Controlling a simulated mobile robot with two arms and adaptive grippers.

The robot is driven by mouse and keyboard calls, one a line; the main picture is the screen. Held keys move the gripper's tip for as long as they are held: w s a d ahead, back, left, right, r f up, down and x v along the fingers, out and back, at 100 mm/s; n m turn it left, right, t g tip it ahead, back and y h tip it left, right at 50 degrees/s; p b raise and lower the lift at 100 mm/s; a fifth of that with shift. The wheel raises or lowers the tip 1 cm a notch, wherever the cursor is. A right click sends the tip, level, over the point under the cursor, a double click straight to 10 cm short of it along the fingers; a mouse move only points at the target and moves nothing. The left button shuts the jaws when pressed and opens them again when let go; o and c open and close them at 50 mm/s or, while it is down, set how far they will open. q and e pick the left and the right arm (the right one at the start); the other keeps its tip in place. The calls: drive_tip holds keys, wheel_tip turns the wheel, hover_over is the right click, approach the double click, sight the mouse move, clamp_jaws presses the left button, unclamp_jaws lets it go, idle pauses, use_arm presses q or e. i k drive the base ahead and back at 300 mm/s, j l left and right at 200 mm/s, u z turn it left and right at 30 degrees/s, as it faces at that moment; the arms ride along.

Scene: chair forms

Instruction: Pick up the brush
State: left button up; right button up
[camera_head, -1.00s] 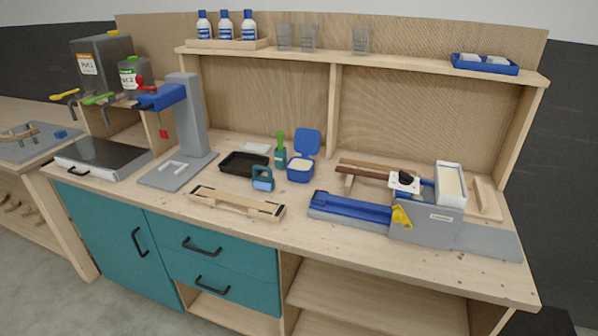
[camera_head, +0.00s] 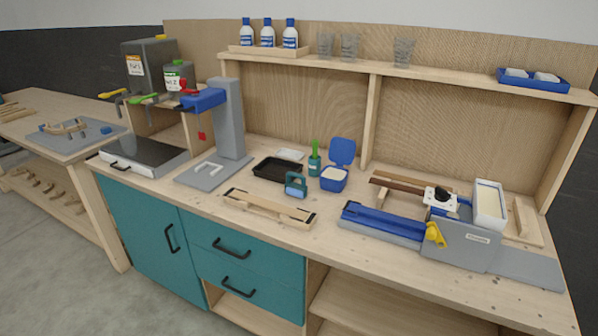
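What looks like the brush (camera_head: 315,148) has a green handle. It stands upright in a small teal holder (camera_head: 314,165) on the workbench, left of a blue container with its lid open (camera_head: 333,178). The lower end of the brush is hidden in the holder. Neither of my grippers is in view.
A black tray (camera_head: 277,169), a teal object with a handle (camera_head: 295,185) and a wooden form (camera_head: 268,208) lie near the holder. A grey press-like stand (camera_head: 228,120) rises to the left. A blue and grey device (camera_head: 455,240) occupies the right. A shelf (camera_head: 400,74) runs above.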

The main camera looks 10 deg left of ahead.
sight(315, 143)
drive_tip(key=i+l+z, duration=0.4)
drive_tip(key=i+l, duration=0.2)
drive_tip(key=i, duration=0.15)
